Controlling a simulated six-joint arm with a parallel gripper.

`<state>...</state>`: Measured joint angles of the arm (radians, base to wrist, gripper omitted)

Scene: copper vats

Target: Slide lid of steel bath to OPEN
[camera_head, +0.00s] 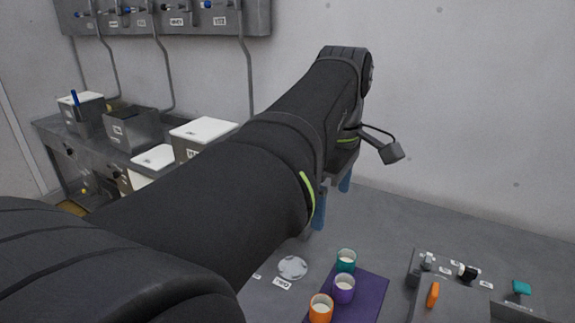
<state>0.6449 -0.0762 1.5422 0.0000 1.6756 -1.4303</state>
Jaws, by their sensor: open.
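My gripper (332,203) hangs at the end of my dark arm, right of the picture's middle. Its two blue fingers are apart, with nothing seen between them; my arm partly hides it. A grey steel box (132,130) with a small label stands on the steel bench at the left. I cannot tell for sure whether it is the steel bath, and its lid is not clear. Beside it stand a box with a blue upright piece (75,98) and two white-lidded boxes (203,131) (153,158). My gripper is well right of all these boxes.
A purple mat (369,293) holds orange, purple and teal cups. A round grey disc (292,267) lies left of it. A grey panel (450,300) with small knobs stands at lower right. Pipes run down from a wall panel (180,18). The grey surface behind the cups is clear.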

